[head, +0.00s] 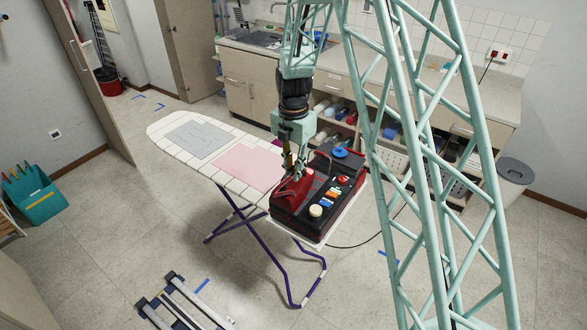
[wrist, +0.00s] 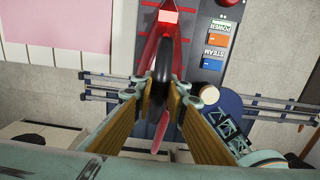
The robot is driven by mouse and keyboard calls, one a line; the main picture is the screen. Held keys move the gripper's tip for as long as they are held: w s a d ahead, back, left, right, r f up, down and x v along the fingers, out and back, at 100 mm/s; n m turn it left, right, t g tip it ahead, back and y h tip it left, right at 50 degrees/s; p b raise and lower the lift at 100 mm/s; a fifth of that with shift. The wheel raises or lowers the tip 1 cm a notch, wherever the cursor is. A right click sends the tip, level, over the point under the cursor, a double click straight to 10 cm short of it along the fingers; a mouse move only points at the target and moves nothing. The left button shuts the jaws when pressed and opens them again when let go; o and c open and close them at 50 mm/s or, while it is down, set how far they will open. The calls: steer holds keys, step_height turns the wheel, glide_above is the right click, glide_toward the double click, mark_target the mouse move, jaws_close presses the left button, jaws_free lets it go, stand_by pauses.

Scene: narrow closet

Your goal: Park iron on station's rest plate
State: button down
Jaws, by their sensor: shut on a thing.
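The iron (head: 293,188) is red with a black handle (wrist: 161,76). My gripper (head: 298,172) is shut on that handle; in the wrist view its two fingers (wrist: 160,95) press it from both sides. The iron is over the left part of the red and dark steam station (head: 324,222), at the right end of the ironing board. The station's coloured buttons (wrist: 214,52) are to the right of the iron in the wrist view. The rest plate is mostly hidden under the iron and gripper. I cannot tell whether the iron touches it.
The ironing board (head: 168,128) carries a pink cloth (head: 236,166) and a grey cloth (head: 200,138). A cream knob (head: 315,211) and a blue cap (head: 340,153) stand up from the station. A cord (head: 358,243) runs to the right. Shelves (head: 345,125) stand behind.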

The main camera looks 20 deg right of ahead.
steer(key=shift+f, duration=0.1)
stand_by(0.3)
steer(key=c, duration=2.6)
jaws_free()
steer(key=shift+o, duration=0.2)
step_height(320, 180, up, 11)
steer(key=shift+r+b, duration=0.2)
steer(key=shift+b, duration=0.3)
steer(key=shift+r, duration=0.4)
steer(key=shift+s+r, duration=0.1)
steer(key=shift+r, duration=0.05)
